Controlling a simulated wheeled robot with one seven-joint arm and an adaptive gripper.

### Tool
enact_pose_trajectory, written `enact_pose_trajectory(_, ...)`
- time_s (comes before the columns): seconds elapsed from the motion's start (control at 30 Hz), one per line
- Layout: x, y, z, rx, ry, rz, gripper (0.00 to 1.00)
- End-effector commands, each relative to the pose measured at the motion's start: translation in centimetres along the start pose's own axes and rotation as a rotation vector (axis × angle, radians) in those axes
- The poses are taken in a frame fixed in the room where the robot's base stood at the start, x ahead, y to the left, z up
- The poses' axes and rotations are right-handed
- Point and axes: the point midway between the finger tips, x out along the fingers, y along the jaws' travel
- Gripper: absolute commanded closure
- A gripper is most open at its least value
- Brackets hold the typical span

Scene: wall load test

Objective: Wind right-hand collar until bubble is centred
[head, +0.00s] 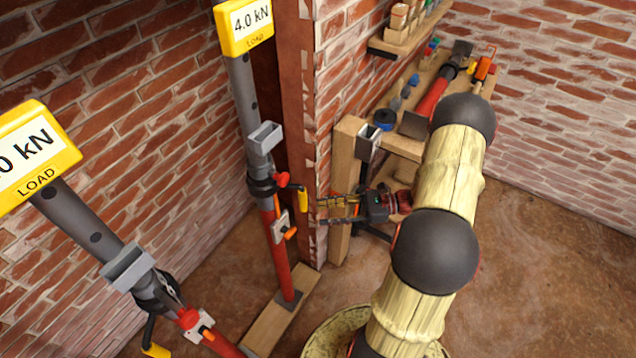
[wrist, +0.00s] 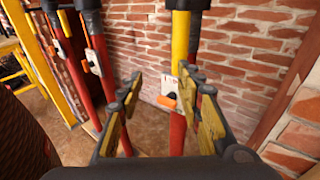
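The right-hand prop has a grey upper tube (head: 243,100), a red lower tube (head: 278,255) and a black collar (head: 260,187). A yellow crank handle (head: 303,200) hangs beside the collar. The handle also shows in the wrist view (wrist: 180,45), in front of the red tube. A white plate with an orange part (head: 280,225) sits below the collar. I cannot make out a bubble in either view. My gripper (head: 322,209) is open and empty, just right of the handle. In the wrist view the handle stands beyond and between its fingertips (wrist: 162,76).
A left prop (head: 95,235) with its own collar and handle stands nearby. Yellow load displays top both props; the right one (head: 246,25) reads 4.0 kN. A brick corner (head: 335,70) and wooden bench (head: 350,150) with tools lie close to my arm. The floor (head: 530,270) at right is clear.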

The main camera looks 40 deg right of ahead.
Motion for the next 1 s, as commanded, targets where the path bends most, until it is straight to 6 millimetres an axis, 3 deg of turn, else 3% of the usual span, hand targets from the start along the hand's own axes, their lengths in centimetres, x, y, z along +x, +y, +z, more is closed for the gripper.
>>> enact_pose_trajectory(0.1, -0.6, -2.4, 2.4, 0.001, -0.072, -0.058, 0.64)
enact_pose_trajectory(0.23, -0.5, -2.6, 3.7, 0.022, -0.119, -0.065, 0.64)
enact_pose_trajectory(0.37, 0.6, -2.6, 3.8, 0.029, -0.120, -0.061, 0.64)
enact_pose_trajectory(0.7, 5.6, -2.9, 4.3, 0.028, -0.118, -0.059, 0.64)
enact_pose_trajectory(1.0, 7.1, -3.1, 4.6, 0.027, -0.117, -0.062, 0.64)
